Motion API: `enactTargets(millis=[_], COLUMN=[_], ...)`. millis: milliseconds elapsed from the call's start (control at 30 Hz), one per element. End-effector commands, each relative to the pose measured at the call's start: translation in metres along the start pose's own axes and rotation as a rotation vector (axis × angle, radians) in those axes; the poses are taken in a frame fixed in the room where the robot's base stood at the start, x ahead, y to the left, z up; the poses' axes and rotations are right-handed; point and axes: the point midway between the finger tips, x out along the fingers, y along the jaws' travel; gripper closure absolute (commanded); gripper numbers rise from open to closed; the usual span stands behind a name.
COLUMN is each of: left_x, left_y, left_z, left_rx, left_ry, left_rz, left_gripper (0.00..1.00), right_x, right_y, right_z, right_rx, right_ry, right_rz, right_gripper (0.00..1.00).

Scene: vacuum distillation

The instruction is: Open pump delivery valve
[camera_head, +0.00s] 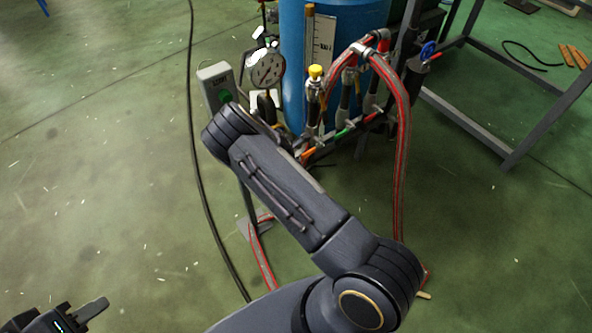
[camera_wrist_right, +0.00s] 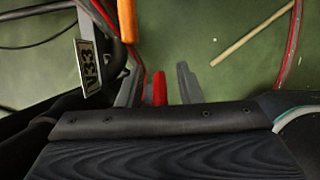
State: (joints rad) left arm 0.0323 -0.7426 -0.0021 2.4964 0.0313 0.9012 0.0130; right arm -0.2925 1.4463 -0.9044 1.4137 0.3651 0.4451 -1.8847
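The pump pipework carries levers in orange (camera_head: 306,156), green (camera_head: 344,134) and red (camera_head: 371,118). I cannot tell which is the delivery valve. In the right wrist view, a red lever (camera_wrist_right: 160,89) lies between the two grey fingers of my right gripper (camera_wrist_right: 158,87), with gaps on both sides. An orange lever (camera_wrist_right: 127,20) and a tag reading V33 (camera_wrist_right: 89,67) are at upper left. In the head view my right arm hides its gripper. My left gripper (camera_head: 92,309) is at the bottom left, away from the pipework, cut by the frame edge.
A blue tank (camera_head: 292,45) stands behind the pipework, with a pressure gauge (camera_head: 266,68) and a grey switch box (camera_head: 216,84) at its left. Red-striped hoses (camera_head: 402,165) run to the floor. A metal frame (camera_head: 520,140) stands right. The left floor is mostly clear, crossed by a black cable (camera_head: 191,130).

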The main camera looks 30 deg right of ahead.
Motion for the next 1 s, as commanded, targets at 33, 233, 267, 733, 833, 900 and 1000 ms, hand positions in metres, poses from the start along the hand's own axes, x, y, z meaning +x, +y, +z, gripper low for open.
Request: enactTargets(millis=[33,233,267,733,833,900,1000], left_x=[0.0003,0.0002,0.0002,0.0004,0.0013,0.0026,0.0055], left_y=[-0.0002,-0.0001,-0.0001,-0.0002,-0.0006,-0.0012,-0.0025], left_z=[0.0001,0.0001,0.0001,0.0002,0.0006,0.0013,0.0027], left_rx=[0.0,0.0,0.0,0.0,0.0,0.0,0.0], left_ry=[0.0,0.0,0.0,0.0,0.0,0.0,0.0], left_rz=[0.0,0.0,0.0,0.0,0.0,0.0,0.0], left_gripper=[0.64,0.64,0.64,0.64,0.64,0.64,0.64], right_x=[0.002,0.0026,0.0026,0.0023,0.0023,0.0022,0.0018], right_y=[-0.0001,-0.0001,-0.0001,-0.0002,0.0,0.0001,0.0004], right_z=[0.0002,0.0004,0.0004,0.0001,-0.0003,-0.0005,-0.0007], right_rx=[0.0,0.0,0.0,0.0,0.0,-0.003,-0.004], right_ry=[0.0,0.0,0.0,-0.001,-0.01,-0.024,-0.061], right_rz=[0.0,0.0,0.0,0.0,0.0,0.0,0.001], right_gripper=[0.67,0.67,0.67,1.0,1.0,1.0,1.0])
